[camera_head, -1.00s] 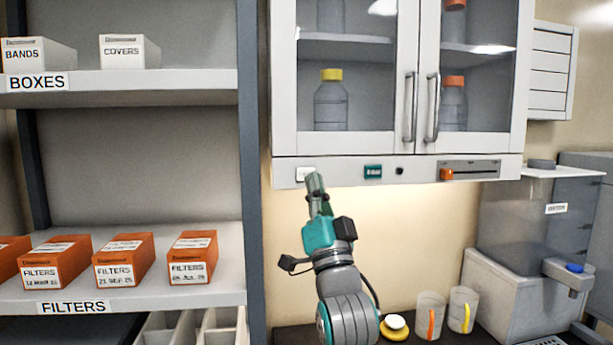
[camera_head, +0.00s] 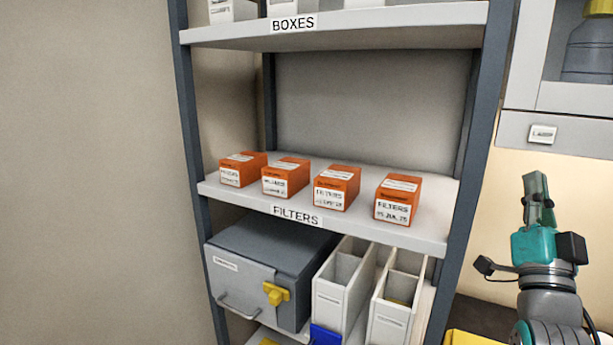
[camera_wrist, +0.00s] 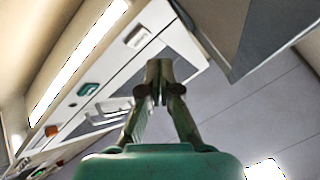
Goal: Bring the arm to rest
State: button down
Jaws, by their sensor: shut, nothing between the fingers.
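My gripper (camera_head: 536,187) stands upright at the right of the head view, pointing up, with its teal body below the fingers. Its fingers are shut with nothing between them. In the wrist view my gripper (camera_wrist: 160,80) shows from behind, the fingertips meeting in front of the cabinet underside. It is apart from the wall cabinet (camera_head: 565,131), whose lower rail carries a small white switch (camera_head: 542,134) just above the fingertips in the head view. The lower arm is cut off by the frame's bottom edge.
A shelf rack (camera_head: 462,150) stands left of my arm. Several orange filter boxes (camera_head: 398,199) sit on its FILTERS shelf (camera_head: 432,236). Below are a grey case (camera_head: 265,270) with a yellow latch and white divided holders (camera_head: 345,290). Bare wall (camera_head: 90,170) fills the left.

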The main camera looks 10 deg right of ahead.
jog(key=s+a+f+n+g+y, duration=0.1)
jog(key=s+a+f+n+y, duration=0.2)
jog(key=f, duration=0.8)
jog(key=s+a+f+n+g+y, duration=0.1)
jog(key=s+a+f+y, duration=0.3)
jog(key=f, duration=0.6)
jog(key=s+a+f+n+g, duration=0.15)
jog(key=a+f, duration=0.35)
jog(key=f, duration=0.6)
jog(key=s+a+f+n+g+y, duration=0.1)
jog(key=s+a+f+n, duration=0.1)
jog(key=s, duration=0.8)
jog(key=s+a+f+n+g+y, duration=0.2)
jog(key=s+a+f, duration=0.1)
jog(key=s+f, duration=0.4)
jog(key=s+a+f+n+g+y, duration=0.1)
jog(key=s+f, duration=0.4)
jog(key=s, duration=0.7)
jog(key=a+n+g, duration=0.1)
jog(key=a, duration=0.1)
jog(key=shift+s+a, duration=0.3)
jog(key=shift+s, duration=0.05)
